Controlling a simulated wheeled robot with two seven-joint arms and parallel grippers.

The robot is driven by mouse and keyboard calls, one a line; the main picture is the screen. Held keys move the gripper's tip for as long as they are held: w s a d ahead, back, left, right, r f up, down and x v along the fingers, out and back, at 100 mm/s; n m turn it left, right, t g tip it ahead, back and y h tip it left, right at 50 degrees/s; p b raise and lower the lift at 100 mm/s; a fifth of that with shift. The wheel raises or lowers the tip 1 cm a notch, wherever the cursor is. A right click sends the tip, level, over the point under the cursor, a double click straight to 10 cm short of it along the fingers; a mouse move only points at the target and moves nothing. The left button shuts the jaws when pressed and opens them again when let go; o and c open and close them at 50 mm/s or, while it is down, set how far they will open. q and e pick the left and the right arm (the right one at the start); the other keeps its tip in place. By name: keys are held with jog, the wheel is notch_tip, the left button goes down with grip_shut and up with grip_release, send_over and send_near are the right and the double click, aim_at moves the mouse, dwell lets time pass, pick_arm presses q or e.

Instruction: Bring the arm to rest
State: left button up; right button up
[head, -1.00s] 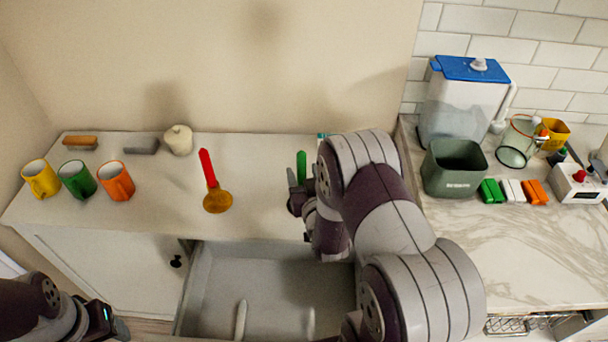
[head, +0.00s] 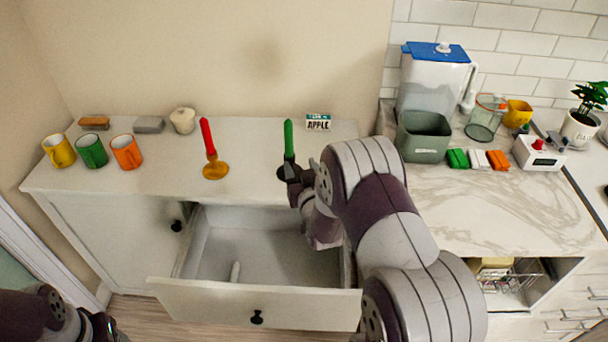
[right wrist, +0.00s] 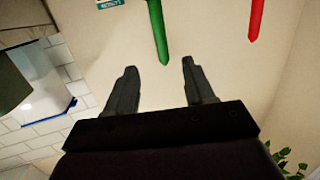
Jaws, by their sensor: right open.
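My right gripper (head: 292,176) is in front of the lower end of a green candle (head: 289,138) on the white cabinet top (head: 245,187). The candle stands upright; its foot is hidden or hard to make out behind the gripper. In the right wrist view the jaws (right wrist: 158,82) are open with nothing between them. The green candle (right wrist: 158,30) and a red candle (right wrist: 256,18) show beyond the fingertips. In the head view the red candle (head: 207,138) stands in an amber holder (head: 215,171). My left gripper (head: 108,328) is mostly cut off at the lower left.
Several mugs (head: 92,151) stand at left. An APPLE sign (head: 318,122) stands behind the right arm. A green bin (head: 424,136) and a pitcher (head: 437,84) are on the marble counter.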

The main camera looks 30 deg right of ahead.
jog(key=shift+w, duration=0.1)
dwell(0.4)
jog(key=s+a+f+g+y, duration=0.3)
jog(key=s+a+f+g, duration=0.2)
jog(key=s+f+g, duration=0.6)
jog(key=s+a+r+n+g, duration=0.1)
jog(key=s+a+r+g, duration=0.1)
jog(key=s+r, duration=0.4)
jog(key=s+a+r+n+g+y+p, duration=0.1)
jog(key=s+a+r+n, duration=0.1)
jog(key=s+a+r, duration=0.2)
notch_tip(320, 180, up, 2)
jog(key=shift+s+a+r+g, duration=0.1)
jog(key=shift+s+a+g, duration=0.3)
jog(key=shift+s, duration=0.85)
